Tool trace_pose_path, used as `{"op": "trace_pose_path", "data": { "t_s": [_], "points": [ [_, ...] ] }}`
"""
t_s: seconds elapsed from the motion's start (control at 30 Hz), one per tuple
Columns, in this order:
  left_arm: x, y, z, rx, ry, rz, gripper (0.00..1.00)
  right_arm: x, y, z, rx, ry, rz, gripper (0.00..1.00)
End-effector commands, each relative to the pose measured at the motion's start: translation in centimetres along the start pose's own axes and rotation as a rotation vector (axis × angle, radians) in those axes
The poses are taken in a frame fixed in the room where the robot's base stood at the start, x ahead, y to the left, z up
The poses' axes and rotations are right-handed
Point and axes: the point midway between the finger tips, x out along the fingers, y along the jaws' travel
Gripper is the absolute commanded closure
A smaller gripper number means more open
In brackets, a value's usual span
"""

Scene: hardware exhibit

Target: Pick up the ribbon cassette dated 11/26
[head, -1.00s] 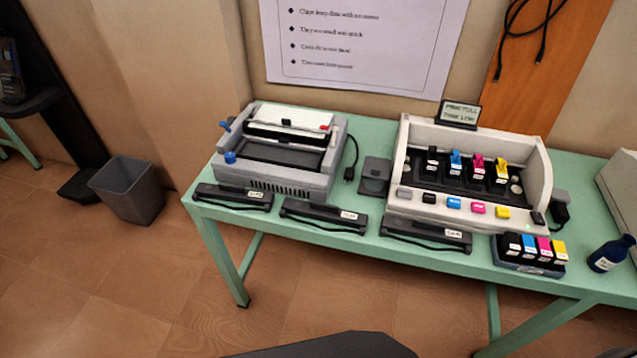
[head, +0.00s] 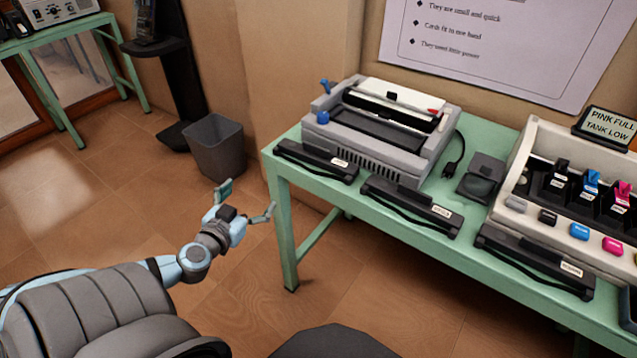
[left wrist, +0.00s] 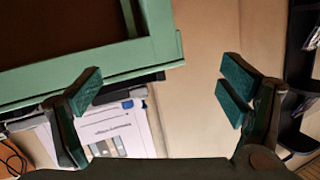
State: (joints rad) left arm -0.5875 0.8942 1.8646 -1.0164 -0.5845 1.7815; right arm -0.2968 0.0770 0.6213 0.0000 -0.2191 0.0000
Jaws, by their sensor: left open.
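Three long black ribbon cassettes lie along the front edge of the green table: a left one (head: 315,161), a middle one (head: 410,205) and a right one (head: 533,260). Each has a small white label, too small to read, so I cannot tell which is dated 11/26. My left gripper (head: 246,204) is open and empty, left of the table and apart from the left cassette. In the left wrist view its fingers (left wrist: 162,92) are spread wide with nothing between them. No cassette can be made out in that view. My right gripper is not in view.
A grey printer (head: 378,130) stands behind the left and middle cassettes. A white ink unit (head: 520,205) stands behind the right one. The green table (head: 283,178) has its left corner near my gripper. A grey bin (head: 217,150) stands on the floor at left.

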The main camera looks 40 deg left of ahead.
Motion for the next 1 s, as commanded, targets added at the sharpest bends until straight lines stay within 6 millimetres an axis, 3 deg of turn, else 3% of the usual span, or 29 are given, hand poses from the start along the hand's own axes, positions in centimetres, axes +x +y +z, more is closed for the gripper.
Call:
{"op": "trace_pose_path", "data": {
  "t_s": [0.03,0.1,0.2,0.43,0.77,1.0],
  "points": [
    [-0.1,2.5,-2.2,-0.046,0.093,0.075,0.10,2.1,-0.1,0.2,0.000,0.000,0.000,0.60],
    [-0.8,5.0,-5.9,-0.116,0.183,0.161,0.10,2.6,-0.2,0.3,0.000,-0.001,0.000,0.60],
    [-0.3,6.6,-8.1,-0.161,0.230,0.210,0.10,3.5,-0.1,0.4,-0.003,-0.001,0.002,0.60],
    [5.2,7.6,-10.0,-0.173,0.233,0.209,0.10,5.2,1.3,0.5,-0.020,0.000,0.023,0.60],
    [9.1,8.7,-11.5,-0.175,0.227,0.209,0.10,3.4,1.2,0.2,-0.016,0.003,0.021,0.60],
    [12.0,9.5,-12.1,-0.167,0.227,0.212,0.10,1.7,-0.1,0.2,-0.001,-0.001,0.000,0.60]
  ]
}}
